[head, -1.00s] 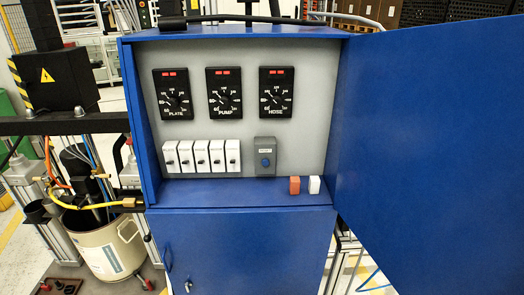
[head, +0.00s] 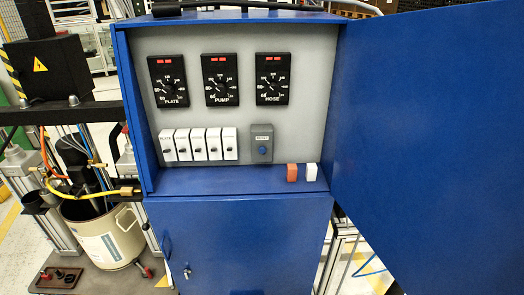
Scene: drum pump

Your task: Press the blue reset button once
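The blue reset button (head: 263,151) is a small round button on a grey box (head: 262,134) labelled RESET. The box is fixed to the grey back panel, in the lower right part of the open blue cabinet (head: 131,110). Nothing covers the button. Neither of my grippers shows in the head view.
Three black dials, PLATE (head: 169,81), PUMP (head: 221,80) and HOSE (head: 272,79), sit above several white switches (head: 198,145). The blue door (head: 430,130) is swung open at right. A drum (head: 105,238) stands left.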

